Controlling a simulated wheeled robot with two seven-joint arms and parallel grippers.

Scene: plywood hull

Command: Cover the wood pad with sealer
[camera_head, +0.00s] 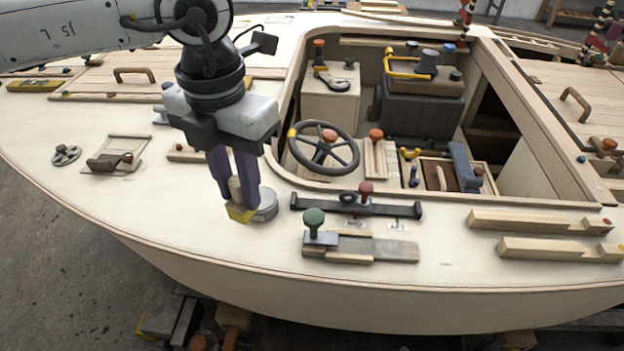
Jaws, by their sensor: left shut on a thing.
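My left gripper (234,196) points down over the pale deck, left of the steering wheel. It is shut on a small tool with a tan handle (236,188); its type is not clear. A yellow piece (239,214) shows under the fingertips, and I cannot tell if it belongs to the tool. A round grey tin or disc (266,206) stands right beside the fingers, partly hidden by them. A flat wooden pad (395,249), part tan and part grey, lies on the deck to the right. A grey block with a green knob (314,220) sits at its left end. My right gripper is not in view.
A black bar with a red knob (366,208) lies behind the pad. The open cockpit with a steering wheel (323,148) is behind that. Two wooden blocks (530,222) lie at the right. A framed plate with a block (112,160) is at the left.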

